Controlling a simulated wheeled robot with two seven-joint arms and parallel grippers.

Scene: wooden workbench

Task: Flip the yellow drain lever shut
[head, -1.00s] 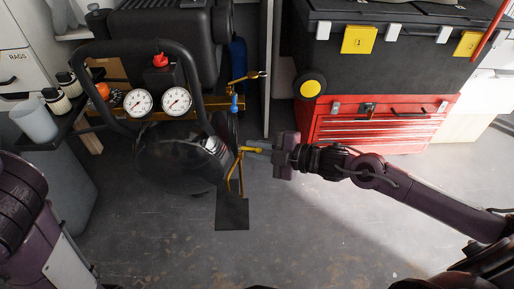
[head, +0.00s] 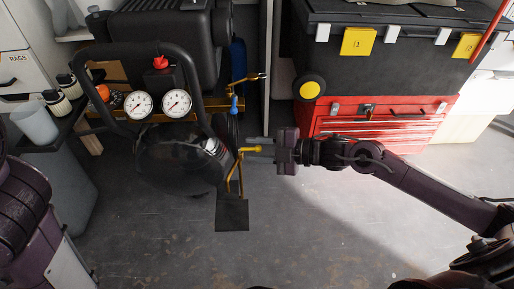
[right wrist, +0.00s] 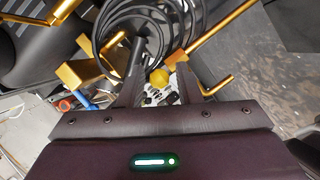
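The yellow drain lever (head: 251,149) sticks out to the right from the lower right side of the black compressor, above a thin brass pipe (head: 240,178). My right gripper (head: 254,144) reaches in from the right, its fingers at the lever's end. In the right wrist view, the lever's round yellow tip (right wrist: 160,76) shows between the two spread fingers (right wrist: 158,64), with room on both sides. The right gripper is open and I see no grip on the lever. My left gripper is out of view; part of my left arm shows at lower left.
The compressor has two white gauges (head: 177,102), a red knob (head: 160,61) and a curved black handle (head: 107,47). Another brass lever (head: 248,77) sits above the drain lever. A red tool chest (head: 380,125) stands at right. Grey floor (head: 300,220) is clear in front.

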